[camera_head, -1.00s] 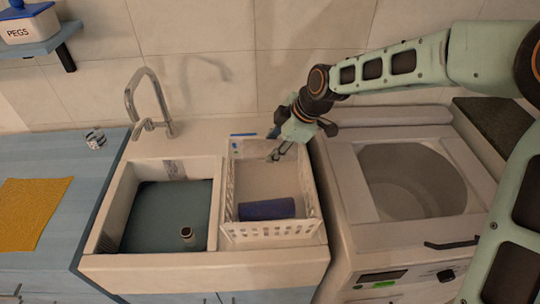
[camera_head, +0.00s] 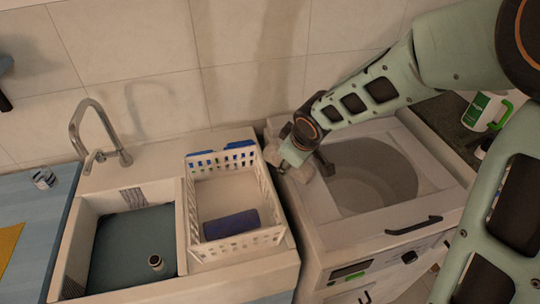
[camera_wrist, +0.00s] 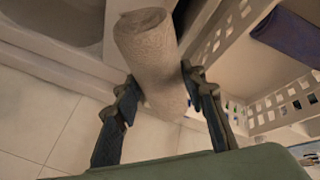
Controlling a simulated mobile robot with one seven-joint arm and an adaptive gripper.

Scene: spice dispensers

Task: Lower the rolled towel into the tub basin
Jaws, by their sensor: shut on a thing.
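My gripper (camera_head: 291,159) is shut on a rolled beige towel (camera_wrist: 150,45). In the wrist view the two fingers press on either side of the roll, and its open spiral end points up and left. In the head view the towel (camera_head: 303,174) is partly hidden by my gripper, at the left edge of the washing machine top. The machine's round tub (camera_head: 375,172) is open, to the right of my gripper.
A white slatted basket (camera_head: 262,240) with a dark blue roll (camera_head: 231,223) stands between sink and machine. A faucet (camera_head: 100,130) rises behind the sink. The machine's handle (camera_head: 413,226) is at the front. A green and white jug (camera_head: 485,110) stands at right.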

